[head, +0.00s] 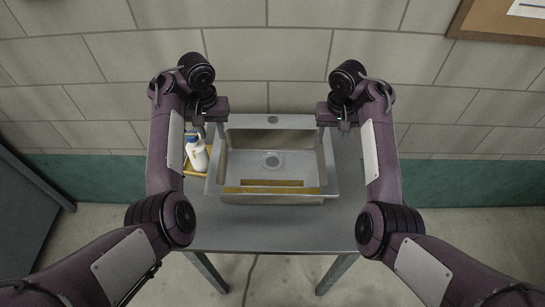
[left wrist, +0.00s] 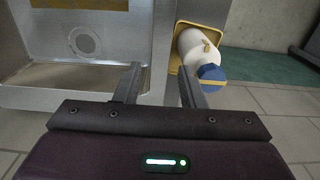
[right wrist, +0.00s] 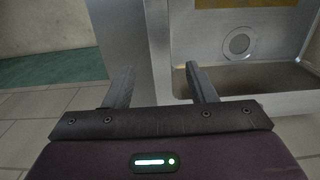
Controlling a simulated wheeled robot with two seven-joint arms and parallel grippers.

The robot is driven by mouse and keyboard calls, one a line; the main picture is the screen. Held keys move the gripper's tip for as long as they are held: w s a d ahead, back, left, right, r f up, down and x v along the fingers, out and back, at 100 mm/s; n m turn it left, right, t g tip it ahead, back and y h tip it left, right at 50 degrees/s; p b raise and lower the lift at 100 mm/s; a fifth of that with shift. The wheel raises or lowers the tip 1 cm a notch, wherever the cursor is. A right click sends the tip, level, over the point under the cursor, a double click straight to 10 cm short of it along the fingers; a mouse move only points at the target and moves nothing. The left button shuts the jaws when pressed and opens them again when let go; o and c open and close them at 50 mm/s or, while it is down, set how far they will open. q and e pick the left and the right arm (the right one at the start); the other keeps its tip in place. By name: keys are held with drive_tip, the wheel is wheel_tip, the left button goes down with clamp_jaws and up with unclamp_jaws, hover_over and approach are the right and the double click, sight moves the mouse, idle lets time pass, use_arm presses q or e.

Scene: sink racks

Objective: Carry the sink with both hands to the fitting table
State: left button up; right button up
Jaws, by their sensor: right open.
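The grey metal sink (head: 214,185) rests upright on a grey metal table (head: 280,235), with a round drain in its basin and yellowish strips at the near side. My left gripper (head: 209,132) is at the sink's left rim, towards the back. In the left wrist view its fingers (left wrist: 158,85) are parted, with the rim between or just beyond them. My right gripper (head: 333,122) is at the right rim, towards the back. In the right wrist view its fingers (right wrist: 158,85) are open on either side of the rim. Exact finger contact is unclear.
A white bottle (head: 197,155) with a blue cap stands on a yellow tray (head: 207,172) just left of the sink, close to my left gripper. A block wall (head: 270,70) is behind the table. Bare tabletop lies in front of and right of the sink.

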sight(216, 148)
use_arm(q)
drive_tip(key=f, duration=0.5)
drive_tip(key=shift+w+a+f, duration=0.25)
drive_tip(key=shift+w+f, duration=0.1)
drive_tip(key=shift+f, duration=0.05)
use_arm(e)
drive_tip(key=f, duration=0.5)
drive_tip(key=shift+w+f, duration=0.3)
drive_tip(key=shift+w, duration=0.1)
use_arm(q)
drive_tip(key=shift+s+d+f, duration=0.15)
drive_tip(key=shift+f, duration=0.7)
use_arm(e)
drive_tip(key=shift+s+f, duration=0.2)
drive_tip(key=shift+f, duration=0.65)
use_arm(q)
drive_tip(key=shift+f, duration=0.2)
use_arm(e)
drive_tip(key=shift+w+f, duration=0.15)
drive_tip(key=shift+f, duration=0.05)
use_arm(q)
drive_tip(key=shift+c, duration=0.2)
drive_tip(key=shift+r, duration=0.1)
drive_tip(key=c, duration=0.7)
use_arm(e)
drive_tip(key=c, duration=0.7)
use_arm(q)
clamp_jaws()
use_arm(e)
clamp_jaws()
